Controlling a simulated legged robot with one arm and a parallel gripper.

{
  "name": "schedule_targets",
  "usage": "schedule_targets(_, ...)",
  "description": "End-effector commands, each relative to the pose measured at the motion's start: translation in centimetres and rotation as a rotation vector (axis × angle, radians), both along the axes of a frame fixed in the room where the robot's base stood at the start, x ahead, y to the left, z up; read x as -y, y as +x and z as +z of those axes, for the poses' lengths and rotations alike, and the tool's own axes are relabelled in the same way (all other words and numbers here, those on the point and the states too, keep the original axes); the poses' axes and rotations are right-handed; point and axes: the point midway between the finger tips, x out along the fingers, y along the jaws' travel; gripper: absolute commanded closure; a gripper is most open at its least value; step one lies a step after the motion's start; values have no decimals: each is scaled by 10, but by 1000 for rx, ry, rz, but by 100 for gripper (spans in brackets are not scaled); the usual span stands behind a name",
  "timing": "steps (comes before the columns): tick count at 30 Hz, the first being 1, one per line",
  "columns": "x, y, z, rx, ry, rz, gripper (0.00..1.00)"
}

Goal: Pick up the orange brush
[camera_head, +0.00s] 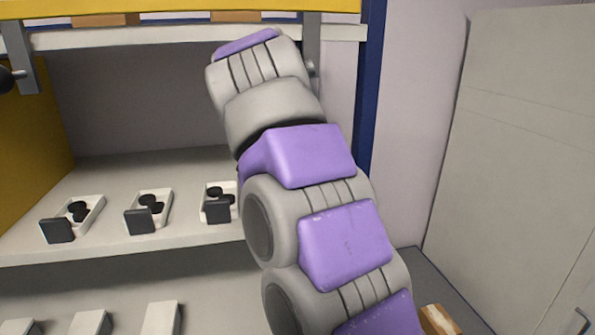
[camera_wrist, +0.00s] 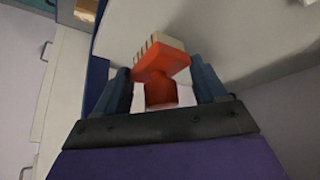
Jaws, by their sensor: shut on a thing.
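The orange brush (camera_wrist: 160,92) shows in the wrist view, with pale bristles (camera_wrist: 158,43) at its far end. My gripper (camera_wrist: 162,85) has its two dark fingers on either side of the brush and is shut on it. The brush sits between the fingers and sticks out past them, with a pale shelf surface behind it. In the head view my grey and purple arm reaches up toward the upper shelf. The gripper and the brush cannot be seen there.
A shelf (camera_head: 120,240) at the left holds several small white trays (camera_head: 148,212) with black discs and dark tags. A blue post (camera_head: 371,90) stands beside my arm. A grey cabinet (camera_head: 520,150) stands at the right. A yellow beam (camera_head: 160,10) crosses the top.

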Motion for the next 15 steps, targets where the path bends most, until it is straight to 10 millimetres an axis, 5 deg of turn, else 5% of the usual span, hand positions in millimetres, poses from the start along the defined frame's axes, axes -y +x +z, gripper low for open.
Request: schedule_targets(15, 20, -57, 7, 3, 1, -1, 66)
